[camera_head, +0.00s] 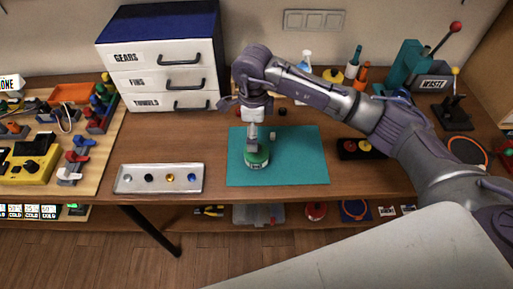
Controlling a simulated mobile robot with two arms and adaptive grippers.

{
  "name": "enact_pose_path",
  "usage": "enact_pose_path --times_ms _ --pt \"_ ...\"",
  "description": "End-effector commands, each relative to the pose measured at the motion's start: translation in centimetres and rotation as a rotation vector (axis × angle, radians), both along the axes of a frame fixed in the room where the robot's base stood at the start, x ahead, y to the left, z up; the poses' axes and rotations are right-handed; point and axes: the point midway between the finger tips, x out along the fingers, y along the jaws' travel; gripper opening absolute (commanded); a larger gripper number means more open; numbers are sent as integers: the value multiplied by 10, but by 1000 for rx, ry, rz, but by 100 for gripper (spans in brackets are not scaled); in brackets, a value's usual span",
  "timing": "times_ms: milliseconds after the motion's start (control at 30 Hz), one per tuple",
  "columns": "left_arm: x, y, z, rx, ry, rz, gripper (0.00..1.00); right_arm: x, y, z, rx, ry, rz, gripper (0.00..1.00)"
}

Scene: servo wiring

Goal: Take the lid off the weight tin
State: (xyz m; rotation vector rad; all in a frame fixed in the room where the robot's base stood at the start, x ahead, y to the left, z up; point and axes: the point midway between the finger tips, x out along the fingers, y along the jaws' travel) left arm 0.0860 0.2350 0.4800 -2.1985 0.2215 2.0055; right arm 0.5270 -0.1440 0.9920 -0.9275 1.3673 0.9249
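The weight tin (258,165) appears as a small round tin with a green top and a pale lower band. It stands upright on the teal mat (305,165) in the middle of the table. My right gripper (253,146) comes down from above and its fingertips are at the tin's green top. The gripper hides part of the top, and I cannot tell whether its fingers are closed on the lid or only near it. My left gripper is not in view.
A small pale object (273,135) stands on the mat behind the tin. A metal tray (160,190) with several small round pieces lies to the left. A white drawer cabinet (135,88) stands behind. A dark block (348,150) with round pieces is to the right.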

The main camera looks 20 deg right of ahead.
Motion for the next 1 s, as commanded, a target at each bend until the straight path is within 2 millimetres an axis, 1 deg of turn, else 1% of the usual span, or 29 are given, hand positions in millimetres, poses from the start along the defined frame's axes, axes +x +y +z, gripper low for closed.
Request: enact_pose_path --times_ms 33,100,167,267,433,500,600,700,867,1000 --pt "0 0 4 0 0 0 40 -1 1 -6 2 2 0 100" --pt "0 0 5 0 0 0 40 -1 0 -12 1 2 -1 100" --pt "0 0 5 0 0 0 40 0 0 -16 1 1 0 100" --pt "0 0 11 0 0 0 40 -3 -1 -21 1 3 0 100" --pt "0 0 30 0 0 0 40 -9 -6 -44 1 6 0 100" --pt "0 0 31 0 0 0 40 -8 -5 -56 2 3 -1 100" --pt "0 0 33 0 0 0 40 -7 -5 -65 4 1 0 100" --pt "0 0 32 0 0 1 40 -7 -5 -69 3 -1 2 100" --pt "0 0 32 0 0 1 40 -7 -5 -69 3 -1 2 100" --pt "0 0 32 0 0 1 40 -7 -5 -69 3 -1 1 77"
